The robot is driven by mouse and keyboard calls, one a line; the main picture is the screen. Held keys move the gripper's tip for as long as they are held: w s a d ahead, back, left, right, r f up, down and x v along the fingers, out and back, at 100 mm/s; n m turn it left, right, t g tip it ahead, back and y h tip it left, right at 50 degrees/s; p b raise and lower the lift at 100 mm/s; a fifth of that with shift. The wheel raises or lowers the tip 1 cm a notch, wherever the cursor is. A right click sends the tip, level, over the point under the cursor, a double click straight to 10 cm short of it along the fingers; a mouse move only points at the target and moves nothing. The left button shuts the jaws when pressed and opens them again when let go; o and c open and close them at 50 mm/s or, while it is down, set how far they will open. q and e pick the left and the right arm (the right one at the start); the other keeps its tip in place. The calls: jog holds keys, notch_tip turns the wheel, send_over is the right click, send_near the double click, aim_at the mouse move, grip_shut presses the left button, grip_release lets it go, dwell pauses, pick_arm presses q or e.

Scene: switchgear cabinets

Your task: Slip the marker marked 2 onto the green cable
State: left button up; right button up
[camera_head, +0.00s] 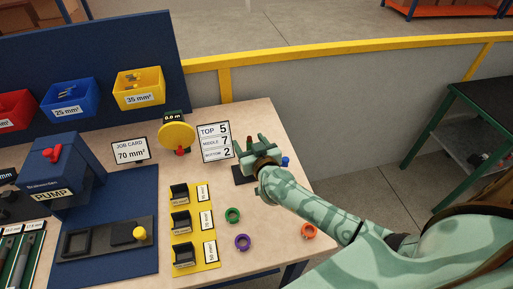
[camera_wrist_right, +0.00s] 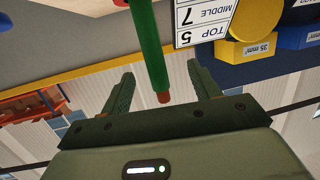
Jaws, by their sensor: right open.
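The green cable (camera_wrist_right: 150,45) shows in the right wrist view, its bare copper end (camera_wrist_right: 164,98) pointing toward my palm. My right gripper (camera_head: 251,146) is at the back right of the bench, by the dark block (camera_head: 242,175). In the wrist view its fingers (camera_wrist_right: 160,70) stand apart on either side of the cable, with a gap visible at each side. Three open ring markers lie on the bench: green (camera_head: 233,215), purple (camera_head: 243,242) and orange (camera_head: 308,231). I cannot read their numbers. My left gripper is not in view.
A yellow rack (camera_head: 185,211) of black trays stands left of the rings. A blue pump (camera_head: 62,172) and a yellow reel (camera_head: 177,136) stand farther left. The bench around the rings is clear.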

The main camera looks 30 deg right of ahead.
jog(key=p+v, duration=0.2)
jog(key=v, duration=1.4)
jog(key=shift+p, duration=0.4)
